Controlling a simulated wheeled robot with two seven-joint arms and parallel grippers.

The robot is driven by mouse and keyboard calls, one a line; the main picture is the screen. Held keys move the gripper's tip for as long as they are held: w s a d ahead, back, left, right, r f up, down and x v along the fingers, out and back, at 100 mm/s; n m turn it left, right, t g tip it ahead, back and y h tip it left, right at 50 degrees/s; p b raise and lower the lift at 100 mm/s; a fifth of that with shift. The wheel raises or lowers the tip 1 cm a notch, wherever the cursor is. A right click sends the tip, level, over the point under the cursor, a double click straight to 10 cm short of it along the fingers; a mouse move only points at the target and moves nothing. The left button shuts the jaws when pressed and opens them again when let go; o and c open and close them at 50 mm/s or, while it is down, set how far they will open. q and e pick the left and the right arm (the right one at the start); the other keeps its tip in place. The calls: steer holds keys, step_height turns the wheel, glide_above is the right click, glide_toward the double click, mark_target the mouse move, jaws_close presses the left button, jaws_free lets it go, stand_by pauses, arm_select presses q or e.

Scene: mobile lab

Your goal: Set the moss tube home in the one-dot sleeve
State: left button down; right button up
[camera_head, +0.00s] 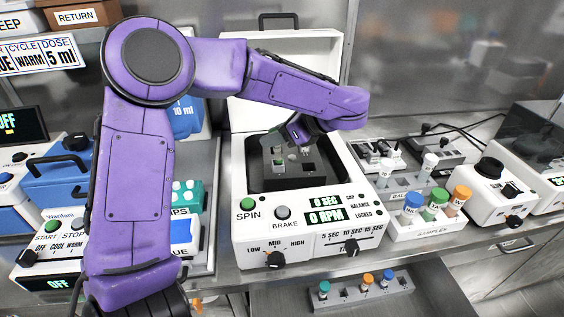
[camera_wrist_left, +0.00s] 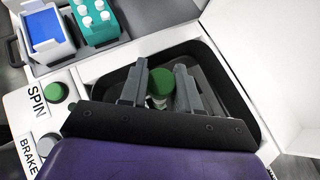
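My left gripper (camera_wrist_left: 161,66) reaches down into the open centrifuge, seen from above in the left wrist view. A dark green cap with a pale tube below it, likely the moss tube (camera_wrist_left: 160,82), stands between its two fingers. The fingers are close to the cap on both sides; whether they press on it is unclear. In the head view the gripper (camera_head: 291,152) hangs over the centrifuge's dark well (camera_head: 262,182), where a grey rotor block sits. The one-dot sleeve cannot be made out. My right gripper is not in view.
The centrifuge (camera_head: 252,222) has its lid (camera_head: 275,55) raised behind my arm. A samples rack (camera_head: 432,226) with several capped tubes stands to its right. A lower rack (camera_head: 345,301) holds teal, orange and blue caps. A teal rack (camera_head: 187,195) is at left.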

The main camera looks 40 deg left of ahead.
mark_target(278, 163)
arm_select(q)
steer(key=shift+s+d+f+b, duration=0.1)
steer(key=shift+s+f+b, duration=0.25)
steer(key=shift+s+f, duration=0.5)
steer(key=w+f, duration=0.1)
steer(key=w+f+b, duration=0.1)
steer(key=f, duration=0.1)
steer(key=w+f, duration=0.1)
steer(key=shift+f, duration=0.2)
steer(key=shift+s+r, duration=0.15)
steer(key=shift+s, duration=0.05)
steer(key=c, duration=0.8)
jaws_free()
steer(key=shift+s+r, duration=0.15)
steer(key=shift+s, duration=0.1)
steer(key=shift+c, duration=0.2)
steer(key=shift+w, duration=0.2)
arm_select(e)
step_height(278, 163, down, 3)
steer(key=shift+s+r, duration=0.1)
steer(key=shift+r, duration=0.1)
arm_select(q)
steer(key=v, duration=1.2)
steer(key=shift+b, duration=0.4)
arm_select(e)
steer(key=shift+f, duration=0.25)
